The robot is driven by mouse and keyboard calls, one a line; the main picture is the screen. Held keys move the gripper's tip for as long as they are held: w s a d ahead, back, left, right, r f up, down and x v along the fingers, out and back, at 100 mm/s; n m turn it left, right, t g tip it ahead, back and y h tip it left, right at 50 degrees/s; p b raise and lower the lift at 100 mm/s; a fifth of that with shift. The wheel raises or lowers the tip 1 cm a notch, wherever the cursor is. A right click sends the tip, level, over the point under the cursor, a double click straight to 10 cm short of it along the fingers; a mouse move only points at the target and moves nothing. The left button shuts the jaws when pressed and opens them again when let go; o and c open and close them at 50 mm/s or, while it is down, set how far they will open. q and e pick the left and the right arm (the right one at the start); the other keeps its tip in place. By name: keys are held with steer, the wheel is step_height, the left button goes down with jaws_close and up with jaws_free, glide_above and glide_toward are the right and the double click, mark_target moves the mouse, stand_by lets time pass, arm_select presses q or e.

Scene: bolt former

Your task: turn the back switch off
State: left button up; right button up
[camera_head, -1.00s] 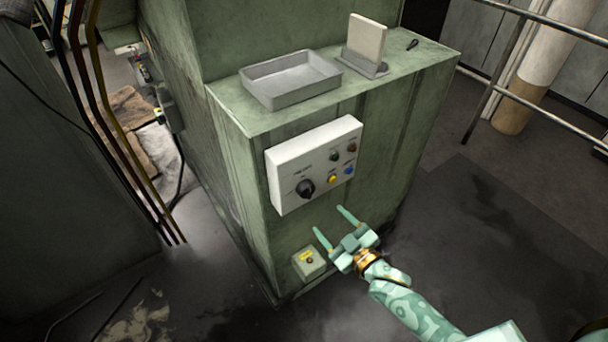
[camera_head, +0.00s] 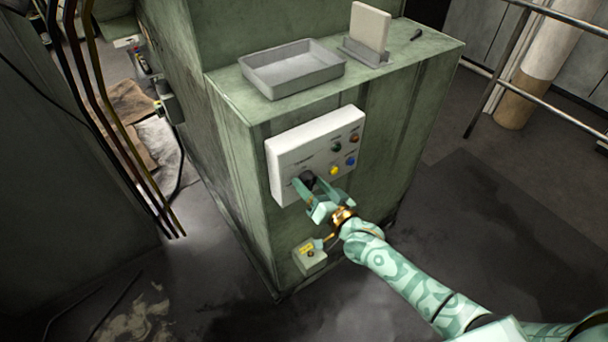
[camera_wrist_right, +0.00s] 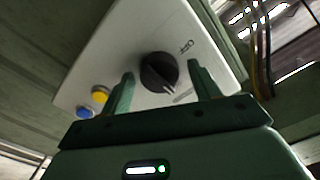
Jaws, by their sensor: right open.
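A black rotary switch (camera_head: 307,178) sits at the lower left of the white control panel (camera_head: 290,150) on the green machine's front. It also shows in the right wrist view (camera_wrist_right: 158,70), with a light pointer mark and small lettering beside it. My right gripper (camera_head: 309,187) is open in front of the switch. In the right wrist view its two fingers (camera_wrist_right: 160,74) stand on either side of the knob, which looks free between them. I cannot tell whether they touch it. My left gripper is not in view.
Yellow (camera_head: 334,171) and blue (camera_head: 350,161) buttons sit right of the switch. A grey tray (camera_head: 291,72) rests on top. A grey side box (camera_head: 172,108) is on the machine's left side.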

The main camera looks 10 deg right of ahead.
steer(key=c, duration=1.2)
steer(key=n, duration=0.4)
steer(key=shift+p, duration=0.3)
steer(key=n, duration=0.3)
steer(key=shift+n, duration=0.3)
steer(key=n, duration=0.3)
steer(key=o, duration=1.2)
steer(key=p+v, duration=0.3)
steer(key=v, duration=0.5)
